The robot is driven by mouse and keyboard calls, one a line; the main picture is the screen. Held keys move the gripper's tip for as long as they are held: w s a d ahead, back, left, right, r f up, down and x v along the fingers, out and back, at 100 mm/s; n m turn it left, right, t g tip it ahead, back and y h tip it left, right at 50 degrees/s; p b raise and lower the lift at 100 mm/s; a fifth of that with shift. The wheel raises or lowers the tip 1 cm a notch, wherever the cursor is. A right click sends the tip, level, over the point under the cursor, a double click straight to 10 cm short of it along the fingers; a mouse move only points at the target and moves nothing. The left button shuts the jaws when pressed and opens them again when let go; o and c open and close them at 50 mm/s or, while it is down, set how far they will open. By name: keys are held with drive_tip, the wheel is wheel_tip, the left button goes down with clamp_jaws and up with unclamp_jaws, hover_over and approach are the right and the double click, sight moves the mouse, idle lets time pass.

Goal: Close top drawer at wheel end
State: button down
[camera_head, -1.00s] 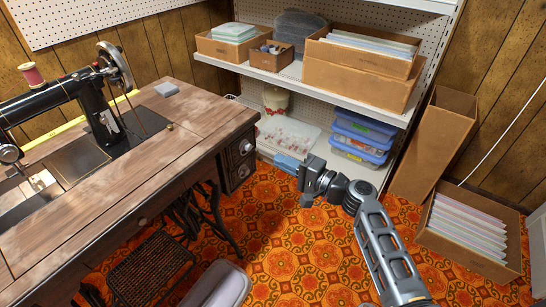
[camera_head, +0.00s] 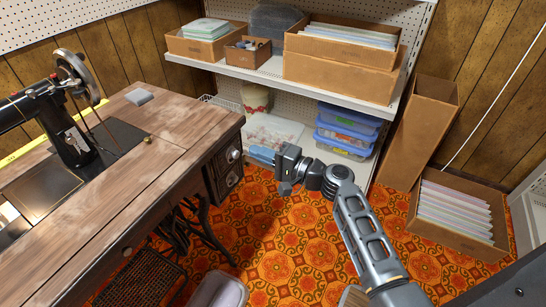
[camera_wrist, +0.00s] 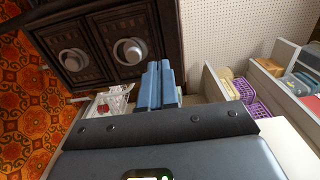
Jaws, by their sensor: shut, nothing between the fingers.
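The sewing table (camera_head: 165,160) has two dark carved drawers with round metal knobs at its wheel end. The top drawer (camera_head: 224,158) is above the lower drawer (camera_head: 230,182). In the wrist view the picture is turned sideways: the top drawer (camera_wrist: 145,22) is on the right and the lower drawer (camera_wrist: 92,38) on the left. How far the top drawer stands out is hard to tell. My gripper (camera_head: 253,151) is shut and empty, its blue-grey fingers pointing at the drawer fronts. In the wrist view its fingertips (camera_wrist: 159,67) appear just below the top drawer's front, apparently without contact.
A shelf unit (camera_head: 270,82) with boxes stands behind my gripper, with blue tubs (camera_head: 345,130) on its lower level. A tall cardboard box (camera_head: 415,135) and a box of folders (camera_head: 455,215) stand at the right. The patterned floor (camera_head: 290,235) before the drawers is mostly clear.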

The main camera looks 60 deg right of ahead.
sight(227, 141)
drive_tip(key=w, duration=0.7)
drive_tip(key=shift+a, duration=0.1)
drive_tip(key=shift+w, duration=0.1)
drive_tip(key=shift+w+f+b, duration=0.15)
drive_tip(key=shift+w+b, duration=0.45)
drive_tip(key=shift+w, duration=0.25)
drive_tip(key=shift+w+a, duration=0.1)
drive_tip(key=shift+w, duration=0.2)
drive_tip(key=shift+r, duration=0.3)
drive_tip(key=shift+w, duration=0.1)
